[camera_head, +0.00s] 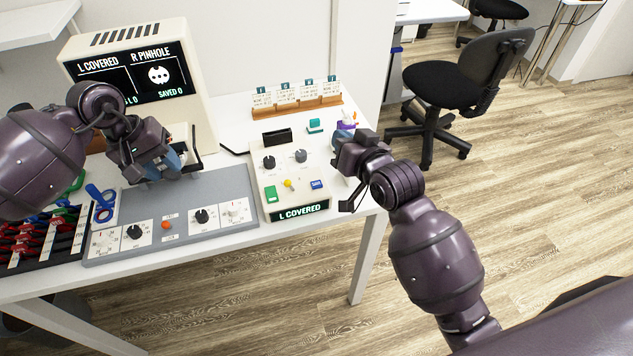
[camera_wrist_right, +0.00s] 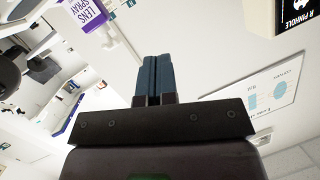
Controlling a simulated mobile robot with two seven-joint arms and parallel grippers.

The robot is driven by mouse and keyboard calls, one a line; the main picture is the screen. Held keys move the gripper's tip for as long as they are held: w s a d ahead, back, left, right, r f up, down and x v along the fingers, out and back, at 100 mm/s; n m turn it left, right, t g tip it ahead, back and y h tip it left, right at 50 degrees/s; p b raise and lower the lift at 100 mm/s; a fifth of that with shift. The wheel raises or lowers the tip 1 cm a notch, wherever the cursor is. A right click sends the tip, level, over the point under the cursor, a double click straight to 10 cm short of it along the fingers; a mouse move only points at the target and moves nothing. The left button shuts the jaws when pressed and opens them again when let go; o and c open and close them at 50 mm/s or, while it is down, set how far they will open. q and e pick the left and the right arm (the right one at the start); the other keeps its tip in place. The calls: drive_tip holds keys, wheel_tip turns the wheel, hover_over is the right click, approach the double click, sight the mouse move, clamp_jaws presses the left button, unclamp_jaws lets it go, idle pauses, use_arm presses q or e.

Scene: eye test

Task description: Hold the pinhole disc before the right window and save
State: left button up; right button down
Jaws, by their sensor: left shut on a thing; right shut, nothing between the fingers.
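The tester (camera_head: 200,85) stands at the left with a screen (camera_head: 128,72) reading "L COVERED", "R PINHOLE" with a dotted disc picture, and "SAVED 0". My left gripper (camera_head: 180,160) is shut close in front of the tester's lower front; its arm and hand hide the windows and most of what it holds, so the pinhole disc itself is not clear. The control box (camera_head: 262,182) has a green button (camera_head: 271,194), a blue button (camera_head: 317,184), and a display (camera_head: 299,212) reading "L COVERED". My right gripper (camera_head: 346,178) is shut and empty right of the box; its closed fingers show in the wrist view (camera_wrist_right: 153,78).
A lens spray bottle (camera_head: 346,122) stands just behind my right gripper. A card stand (camera_head: 300,105) and teal block (camera_head: 315,125) are behind the box. A grey panel (camera_head: 185,192) with knobs, blue ring-handled item (camera_head: 102,203) and dark rack (camera_head: 78,240) lie left.

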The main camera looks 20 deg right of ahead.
drive_tip(key=w+a+r+m+g+y, duration=0.2)
drive_tip(key=w+a+r+m, duration=0.15)
drive_tip(key=r+m, duration=0.3)
drive_tip(key=m+g+y, duration=0.1)
drive_tip(key=m+g, duration=0.6)
drive_tip(key=m, duration=0.4)
hover_over(316, 186)
drive_tip(key=shift+f, duration=1.55)
drive_tip(key=shift+f, duration=4.4)
drive_tip(key=shift+f, duration=0.4)
